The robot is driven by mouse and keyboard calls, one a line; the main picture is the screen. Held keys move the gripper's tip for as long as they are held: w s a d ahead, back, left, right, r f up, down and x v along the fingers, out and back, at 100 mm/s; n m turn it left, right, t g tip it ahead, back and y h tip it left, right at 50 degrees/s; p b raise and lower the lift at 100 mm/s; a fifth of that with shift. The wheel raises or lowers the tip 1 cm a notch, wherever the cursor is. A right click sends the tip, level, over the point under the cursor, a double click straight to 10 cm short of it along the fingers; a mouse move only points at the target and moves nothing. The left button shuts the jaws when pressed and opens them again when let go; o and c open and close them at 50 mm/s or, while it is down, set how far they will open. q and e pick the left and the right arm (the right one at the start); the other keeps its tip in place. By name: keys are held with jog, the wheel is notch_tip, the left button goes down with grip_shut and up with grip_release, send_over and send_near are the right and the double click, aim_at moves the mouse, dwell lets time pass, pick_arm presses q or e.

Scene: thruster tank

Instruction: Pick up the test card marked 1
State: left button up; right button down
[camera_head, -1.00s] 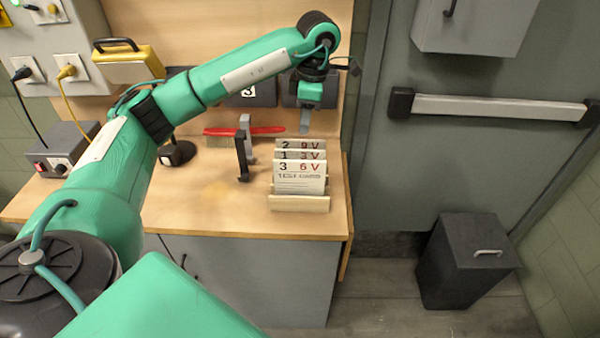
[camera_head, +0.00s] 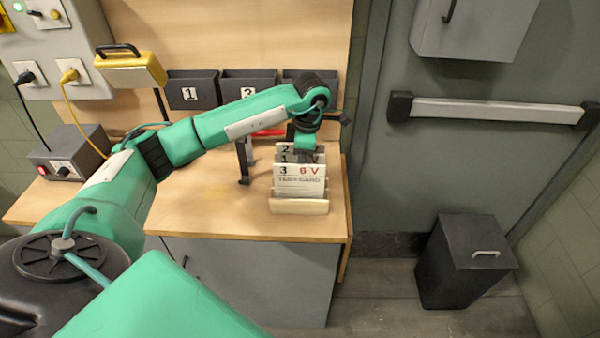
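The test card marked 1 (camera_head: 283,158) stands in the middle of a row of white cards in a pale wooden holder (camera_head: 298,206) on the bench. The card marked 2 (camera_head: 285,149) is behind it and the card marked 3 (camera_head: 299,180), reading 6 V, is in front. My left gripper (camera_head: 306,153) points down at the right part of the cards marked 1 and 2 and covers their voltage print. Its fingertips are small and partly hidden, so I cannot tell whether they are open or touch a card. My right gripper is out of view.
Dark bins marked 1 (camera_head: 191,91) and 3 (camera_head: 246,84) hang on the back panel, with another partly hidden behind my arm. A dark upright stand (camera_head: 243,162) is left of the cards. The bench top (camera_head: 205,205) is clear at front left.

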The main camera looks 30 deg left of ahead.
pick_arm(q)
jog(key=shift+a+f, duration=0.1)
jog(key=shift+f, duration=1.2)
grip_shut()
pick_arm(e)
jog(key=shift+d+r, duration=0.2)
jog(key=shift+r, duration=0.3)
pick_arm(q)
jog(key=shift+r, duration=0.1)
